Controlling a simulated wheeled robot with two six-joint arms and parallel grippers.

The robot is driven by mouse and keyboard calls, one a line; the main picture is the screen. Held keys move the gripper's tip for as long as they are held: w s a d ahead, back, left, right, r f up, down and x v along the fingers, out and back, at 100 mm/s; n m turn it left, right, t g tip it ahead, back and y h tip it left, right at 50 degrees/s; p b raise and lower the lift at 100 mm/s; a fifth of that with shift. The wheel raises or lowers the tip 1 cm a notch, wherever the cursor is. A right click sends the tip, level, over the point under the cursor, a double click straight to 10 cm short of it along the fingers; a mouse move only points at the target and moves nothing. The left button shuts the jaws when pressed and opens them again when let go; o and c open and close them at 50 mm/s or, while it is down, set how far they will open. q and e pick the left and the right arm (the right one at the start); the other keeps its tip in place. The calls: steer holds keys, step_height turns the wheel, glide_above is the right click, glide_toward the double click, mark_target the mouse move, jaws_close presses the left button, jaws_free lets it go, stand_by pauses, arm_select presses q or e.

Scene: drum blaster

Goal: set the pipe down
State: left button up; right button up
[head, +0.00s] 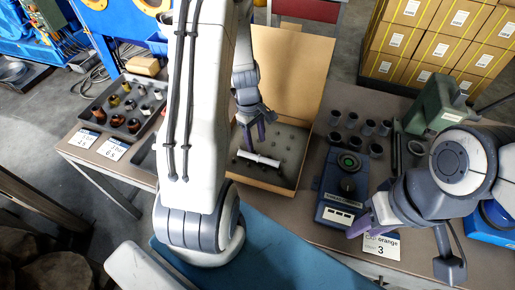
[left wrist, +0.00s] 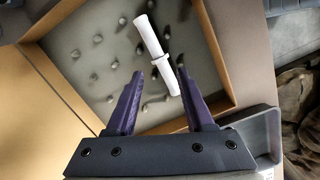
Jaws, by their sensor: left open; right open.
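The pipe is a white tube with a thin dark-edged collar near its middle. In the head view the white pipe (head: 258,158) lies on its side across the grey insert of an open cardboard box (head: 283,186). In the left wrist view the pipe (left wrist: 150,37) lies slantwise, just beyond the fingers. My left gripper (head: 256,128) is over the box, open, its fingertips apart around the pipe's near part in the picture; the wrist view also shows this gripper (left wrist: 160,75). No grip on the pipe shows. My right gripper (head: 362,219) is open and empty beside the blue device.
A blue device (head: 341,190) with a round green-topped knob stands right of the box. Several dark cups (head: 351,142) stand behind it. A tray of small parts (head: 123,105) is at the left. The raised cardboard lid (head: 290,75) stands behind the box.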

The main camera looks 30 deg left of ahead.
arm_select(q)
step_height(320, 180, up, 5)
steer(key=s+d+r+m, duration=0.2)
steer(key=d+r+m, duration=0.3)
steer(key=d, duration=0.4)
steer(key=s+d+r+m, duration=0.3)
steer(key=d+r+m, duration=0.1)
steer(key=d+m, duration=0.35)
steer(key=s+d+r+m, duration=0.3)
steer(key=s+d+m, duration=0.5)
steer(key=s+m, duration=0.3)
steer(key=shift+s+r+y, duration=0.35)
steer(key=shift+s+y, duration=0.05)
